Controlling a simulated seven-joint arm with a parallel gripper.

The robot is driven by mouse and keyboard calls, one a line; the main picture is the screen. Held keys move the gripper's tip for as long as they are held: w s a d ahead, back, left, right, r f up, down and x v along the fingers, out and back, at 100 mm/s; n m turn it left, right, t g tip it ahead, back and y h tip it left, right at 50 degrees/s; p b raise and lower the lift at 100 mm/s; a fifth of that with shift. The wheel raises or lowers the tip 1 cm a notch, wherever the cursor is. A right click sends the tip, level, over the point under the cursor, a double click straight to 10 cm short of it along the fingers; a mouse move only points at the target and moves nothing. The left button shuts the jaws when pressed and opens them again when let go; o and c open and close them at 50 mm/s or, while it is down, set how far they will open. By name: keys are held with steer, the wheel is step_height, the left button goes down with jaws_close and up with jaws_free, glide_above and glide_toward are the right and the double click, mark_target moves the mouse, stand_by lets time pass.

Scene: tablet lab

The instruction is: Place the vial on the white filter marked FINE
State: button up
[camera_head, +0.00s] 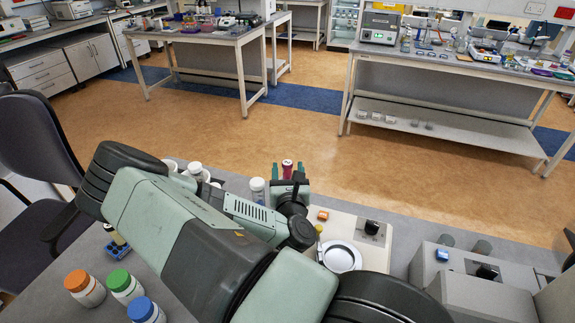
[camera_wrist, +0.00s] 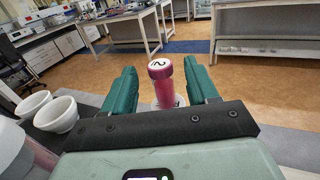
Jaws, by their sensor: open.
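A pink-red vial (camera_wrist: 166,88) with a dark red-rimmed cap and a dark mark on its white top stands upright in the wrist view. It also shows in the head view (camera_head: 287,169). My gripper (camera_wrist: 162,86) is open, with its green fingers on either side of the vial and gaps between. In the head view my gripper (camera_head: 288,173) is at the far edge of the bench, beyond my arm. Something pale shows at the vial's foot, mostly hidden. No filter marked FINE can be made out.
A round white dish (camera_head: 343,256) sits on a cream device with a black knob (camera_head: 372,227). Bottles with orange (camera_head: 83,287), green and blue caps stand at the front left. White bowls (camera_wrist: 57,114) stand left of my gripper. A grey device (camera_head: 470,275) is at right.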

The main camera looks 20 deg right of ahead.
steer(key=v, duration=0.9)
steer(key=s+d+r+m+g+h, duration=0.1)
steer(key=d+r+m+g+h, duration=0.15)
steer(key=r+m+h, duration=0.3)
steer(key=s+d+r+m+g+h, duration=0.1)
steer(key=d+r+m+g+h, duration=0.15)
steer(key=r+m+h, duration=0.35)
steer(key=s+r+m+g+y, duration=0.3)
steer(key=s+r+m+g, duration=0.1)
steer(key=s+m+g, duration=0.35)
steer(key=s+r+m+g+y, duration=0.3)
steer(key=s+m+g, duration=0.3)
steer(key=m+g, duration=0.2)
steer(key=a+r+m+t+y, duration=0.2)
steer(key=a+r+t+y, duration=0.2)
steer(key=a, duration=0.4)
steer(key=s+a+r+m+t+y, duration=0.1)
steer(key=a+r+m+t+y, duration=0.1)
steer(key=a+r+t+y, duration=0.3)
steer(key=a+r+y, duration=0.2)
steer(key=a+y, duration=0.1)
steer(key=shift+s+a+r, duration=0.3)
steer(key=shift+t, duration=0.25)
